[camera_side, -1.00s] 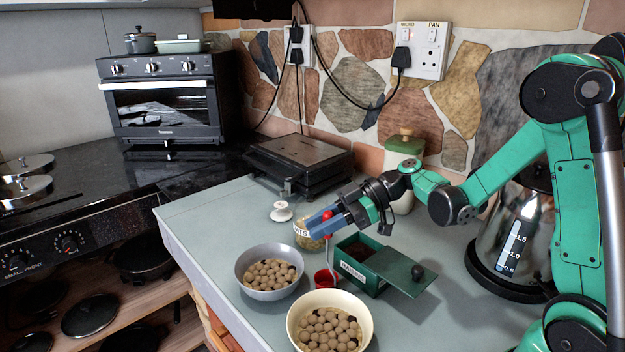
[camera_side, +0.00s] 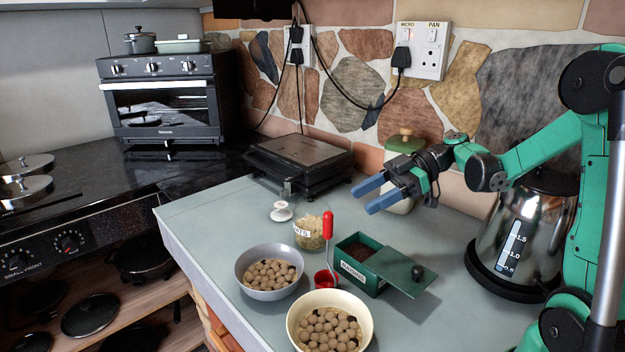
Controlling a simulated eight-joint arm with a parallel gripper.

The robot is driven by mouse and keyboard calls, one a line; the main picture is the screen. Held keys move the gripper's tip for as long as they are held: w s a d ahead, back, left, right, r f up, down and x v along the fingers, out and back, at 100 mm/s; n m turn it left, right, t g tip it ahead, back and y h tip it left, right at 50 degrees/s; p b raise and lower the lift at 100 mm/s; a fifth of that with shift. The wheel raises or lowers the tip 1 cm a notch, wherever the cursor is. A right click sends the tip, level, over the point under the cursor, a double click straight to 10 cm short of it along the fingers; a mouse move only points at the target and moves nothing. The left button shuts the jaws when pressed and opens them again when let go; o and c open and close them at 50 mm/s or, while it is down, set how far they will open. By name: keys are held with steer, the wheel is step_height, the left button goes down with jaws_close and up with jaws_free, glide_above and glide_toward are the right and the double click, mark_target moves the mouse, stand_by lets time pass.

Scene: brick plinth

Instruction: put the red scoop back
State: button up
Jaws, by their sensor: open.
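The red scoop (camera_side: 328,225) stands upright, with its red handle on top, a thin shaft, and a red cup at the bottom between the two bowls and the green box. I cannot tell what its cup rests on. My gripper (camera_side: 372,196) is open and empty, with blue fingers pointing left, above and to the right of the scoop handle and apart from it. The green box (camera_side: 374,284) has a label on its front and dark contents. Its lid (camera_side: 405,272) with a black knob lies partly off to the right. A glass jar (camera_side: 311,242) with a label stands behind the scoop.
A grey bowl (camera_side: 243,279) and a cream bowl (camera_side: 292,322) hold brown balls. A white lid (camera_side: 281,212) lies behind them.

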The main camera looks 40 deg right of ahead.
steer(key=s+a+f+m+t+h, duration=0.1)
steer(key=s+a+f+m+h, duration=0.1)
steer(key=s+a+m+h, duration=0.2)
steer(key=shift+a+m+h, duration=1.65)
steer(key=shift+m+h, duration=2.35)
steer(key=shift+m, duration=0.3)
